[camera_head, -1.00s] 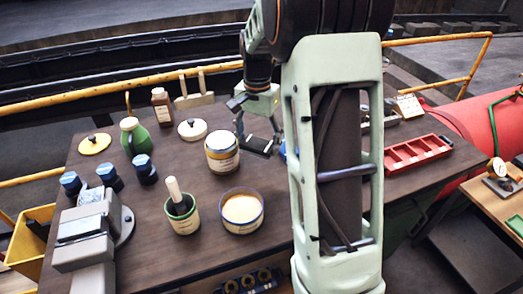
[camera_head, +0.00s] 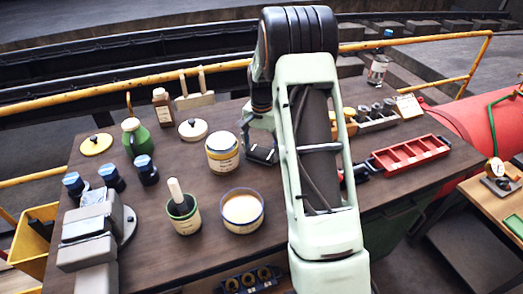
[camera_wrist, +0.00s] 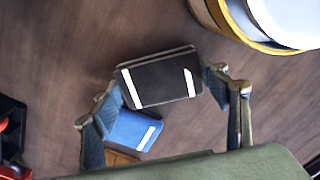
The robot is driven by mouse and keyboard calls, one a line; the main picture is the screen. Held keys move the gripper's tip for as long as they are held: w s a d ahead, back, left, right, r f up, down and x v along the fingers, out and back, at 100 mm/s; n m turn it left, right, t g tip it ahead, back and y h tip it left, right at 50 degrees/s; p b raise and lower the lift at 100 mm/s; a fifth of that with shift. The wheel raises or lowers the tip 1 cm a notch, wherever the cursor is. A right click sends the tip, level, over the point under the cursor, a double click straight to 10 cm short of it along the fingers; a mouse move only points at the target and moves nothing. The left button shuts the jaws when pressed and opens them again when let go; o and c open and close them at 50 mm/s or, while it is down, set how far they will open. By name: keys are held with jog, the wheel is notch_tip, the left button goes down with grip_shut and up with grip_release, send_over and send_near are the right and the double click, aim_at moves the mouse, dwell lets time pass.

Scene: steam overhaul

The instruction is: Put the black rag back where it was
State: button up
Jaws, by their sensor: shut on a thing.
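The black rag (camera_wrist: 158,80) is a flat folded dark pad with two white stripes. It lies between the fingertips of my gripper (camera_wrist: 165,92) in the wrist view, and the gripper is shut on it. In the head view my gripper (camera_head: 262,150) is over the workbench (camera_head: 330,225), with the black rag (camera_head: 261,157) low between its fingers. I cannot tell whether the rag touches the bench. A blue rag (camera_wrist: 136,130) with a white stripe shows beside and partly behind the black one in the wrist view. An orange-brown piece (camera_wrist: 122,158) shows below it, mostly hidden.
A cream-labelled tin (camera_head: 222,153) stands just left of my gripper. A clear tub (camera_head: 242,211) and a green pot with a brush (camera_head: 183,215) stand nearer the front. A red divided tray (camera_head: 410,155) is at the right. Bench space between tub and arm is clear.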

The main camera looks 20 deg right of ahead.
aim_at(261, 152)
jog(key=shift+f, duration=0.2)
jog(key=o, duration=1)
jog(key=shift+r, duration=0.1)
notch_tip(261, 152, up, 12)
jog(key=shift+r, duration=0.2)
jog(key=shift+b, duration=0.3)
